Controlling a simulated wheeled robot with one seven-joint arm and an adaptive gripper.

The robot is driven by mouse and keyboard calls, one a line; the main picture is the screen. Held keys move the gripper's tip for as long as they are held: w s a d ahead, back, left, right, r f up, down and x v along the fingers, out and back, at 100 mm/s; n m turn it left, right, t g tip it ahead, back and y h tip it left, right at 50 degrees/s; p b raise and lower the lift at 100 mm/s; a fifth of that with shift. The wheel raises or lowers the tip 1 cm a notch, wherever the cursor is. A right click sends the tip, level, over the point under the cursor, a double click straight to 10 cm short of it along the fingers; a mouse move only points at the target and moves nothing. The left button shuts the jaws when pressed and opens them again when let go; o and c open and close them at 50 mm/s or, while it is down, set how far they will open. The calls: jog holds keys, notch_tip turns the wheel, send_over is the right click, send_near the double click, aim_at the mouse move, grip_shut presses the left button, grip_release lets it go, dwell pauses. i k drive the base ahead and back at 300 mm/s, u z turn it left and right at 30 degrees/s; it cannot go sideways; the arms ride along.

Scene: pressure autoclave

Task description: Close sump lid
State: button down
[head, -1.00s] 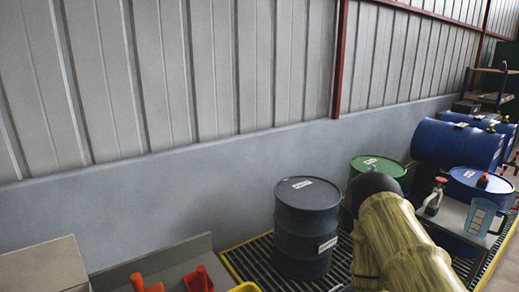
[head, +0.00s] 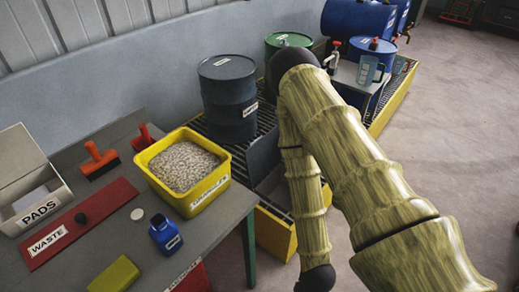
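A dark grey flap (head: 263,157), apparently the sump lid, stands upright at the near end of the slatted grating on the yellow spill pallet (head: 274,234). A dark opening (head: 272,184) shows in front of it, so the lid looks open. My arm crosses the view just right of the lid, hiding part of the pallet. It bends down to a black joint at the bottom edge. My gripper is out of view.
A dark blue drum (head: 229,97) and a green drum (head: 289,43) stand on the pallet behind the lid. At left, a grey table (head: 110,178) holds a yellow granule tub (head: 187,172), a blue bottle (head: 166,235) and red tools. Open floor (head: 450,130) lies right.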

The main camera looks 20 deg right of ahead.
aim_at(264, 154)
jog(key=k, duration=0.3)
jog(key=z, duration=1.15)
jog(key=i, duration=0.85)
jog(key=u, duration=0.75)
